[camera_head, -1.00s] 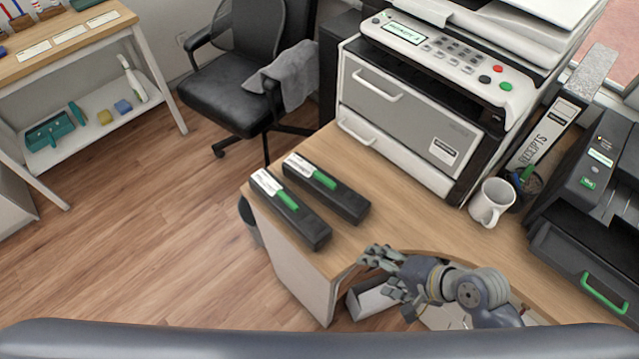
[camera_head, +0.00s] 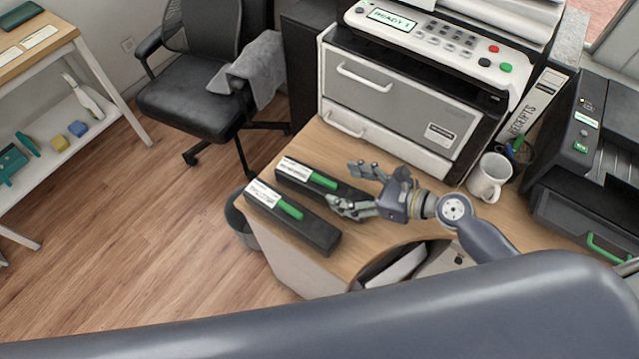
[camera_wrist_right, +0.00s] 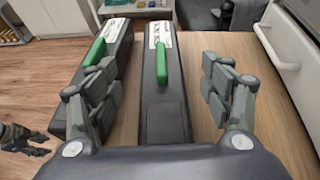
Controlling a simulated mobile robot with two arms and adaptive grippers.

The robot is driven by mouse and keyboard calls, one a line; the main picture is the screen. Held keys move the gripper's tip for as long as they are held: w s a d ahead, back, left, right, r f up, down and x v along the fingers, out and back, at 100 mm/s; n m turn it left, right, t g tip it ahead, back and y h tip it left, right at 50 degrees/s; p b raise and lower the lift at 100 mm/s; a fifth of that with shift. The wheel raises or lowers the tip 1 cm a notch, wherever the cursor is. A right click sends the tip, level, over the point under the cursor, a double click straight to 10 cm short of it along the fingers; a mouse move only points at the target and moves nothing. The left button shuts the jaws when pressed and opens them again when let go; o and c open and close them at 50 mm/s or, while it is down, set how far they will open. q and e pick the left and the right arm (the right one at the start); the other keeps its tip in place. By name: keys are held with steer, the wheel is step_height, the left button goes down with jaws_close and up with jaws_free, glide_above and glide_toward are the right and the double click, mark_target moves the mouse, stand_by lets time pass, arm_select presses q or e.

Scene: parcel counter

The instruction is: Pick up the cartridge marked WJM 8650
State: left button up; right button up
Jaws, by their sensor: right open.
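Two long black cartridges with green handles and white labels lie side by side on the wooden desk. The back cartridge (camera_head: 322,186) shows in the middle of the right wrist view (camera_wrist_right: 163,105). The front cartridge (camera_head: 292,218) shows at its left (camera_wrist_right: 92,95). The label print is too small and blurred to read surely. My right gripper (camera_head: 344,186) is open and empty at the near end of the back cartridge, with its fingers on either side of it in the wrist view (camera_wrist_right: 155,78). My left gripper (camera_wrist_right: 22,140) shows only at the wrist view's left edge, its opening unclear.
A printer (camera_head: 400,95) stands behind the cartridges. A white mug (camera_head: 487,178), a pen cup (camera_head: 517,158) and a second black machine (camera_head: 590,150) are at the right. A bin (camera_head: 240,222) stands on the floor beside the desk (camera_head: 375,238). Bare desk lies right of the back cartridge.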

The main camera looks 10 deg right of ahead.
mark_target(324, 180)
steer(key=shift+x, duration=1.2)
steer(key=x, duration=0.3)
steer(key=shift+w+a+p, duration=0.25)
steer(key=shift+w+p, duration=0.05)
steer(key=shift+p, duration=0.1)
steer(key=shift+w+a+f, duration=0.25)
steer(key=shift+a, duration=0.05)
steer(key=c, duration=1.3)
arm_select(q)
steer(key=shift+s+d+r, duration=0.35)
steer(key=shift+d+r, duration=0.1)
steer(key=shift+d, duration=0.2)
arm_select(e)
steer(key=shift+c, duration=1.1)
